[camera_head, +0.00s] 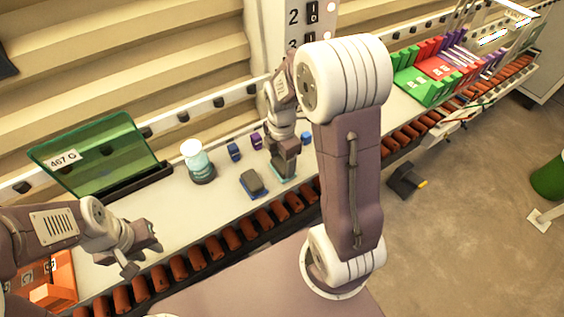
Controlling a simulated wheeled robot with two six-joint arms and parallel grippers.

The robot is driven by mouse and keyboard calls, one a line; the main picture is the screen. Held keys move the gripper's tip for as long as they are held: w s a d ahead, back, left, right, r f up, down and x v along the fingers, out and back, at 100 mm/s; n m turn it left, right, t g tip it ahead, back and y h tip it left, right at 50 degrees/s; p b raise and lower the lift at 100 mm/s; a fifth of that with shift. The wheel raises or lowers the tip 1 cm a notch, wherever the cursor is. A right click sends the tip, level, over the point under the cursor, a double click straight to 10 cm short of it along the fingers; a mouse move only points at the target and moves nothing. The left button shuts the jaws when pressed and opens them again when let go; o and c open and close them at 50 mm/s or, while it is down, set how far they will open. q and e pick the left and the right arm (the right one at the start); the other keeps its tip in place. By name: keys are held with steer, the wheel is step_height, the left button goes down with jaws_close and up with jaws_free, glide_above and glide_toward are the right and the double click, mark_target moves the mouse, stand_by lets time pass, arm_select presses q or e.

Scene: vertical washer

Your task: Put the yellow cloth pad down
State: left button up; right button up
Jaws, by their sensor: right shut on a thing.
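My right gripper (284,160) points down over the white counter (222,205), in the middle of the view. It is shut on a small pad whose teal lower edge (284,179) shows under the fingers. The rest of the pad is hidden, and no yellow shows on it. I cannot tell whether it touches the counter. A dark grey pad with a blue base (253,184) lies just to the left of my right gripper. My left gripper (146,258) is low at the left, open and empty, near the front edge of the counter.
A glass jar with a white top (197,162) and small blue (234,151) and purple (257,140) pieces stand behind the pads. A green transparent panel (98,160) stands at the back left. Brown rollers (226,240) line the front edge. Green and red boxes (436,68) stand far right.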

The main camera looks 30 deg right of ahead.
mark_target(284, 165)
arm_select(q)
steer(key=shift+f, duration=0.1)
arm_select(e)
steer(key=shift+f, duration=0.1)
steer(key=o, duration=1.3)
arm_select(q)
steer(key=shift+f, duration=0.15)
arm_select(e)
steer(key=shift+f, duration=0.1)
step_height(284, 165, up, 10)
steer(key=f+p, duration=0.1)
steer(key=p, duration=0.7)
arm_select(q)
step_height(284, 165, up, 9)
steer(key=shift+f, duration=0.2)
arm_select(e)
steer(key=s+a+m, duration=0.2)
steer(key=s+m, duration=0.2)
steer(key=m, duration=0.5)
steer(key=s+a+m+t, duration=0.1)
steer(key=s+m, duration=0.3)
steer(key=m, duration=0.6)
steer(key=shift+s+a+f, duration=0.15)
steer(key=shift+s+a, duration=0.1)
steer(key=shift+a, duration=0.65)
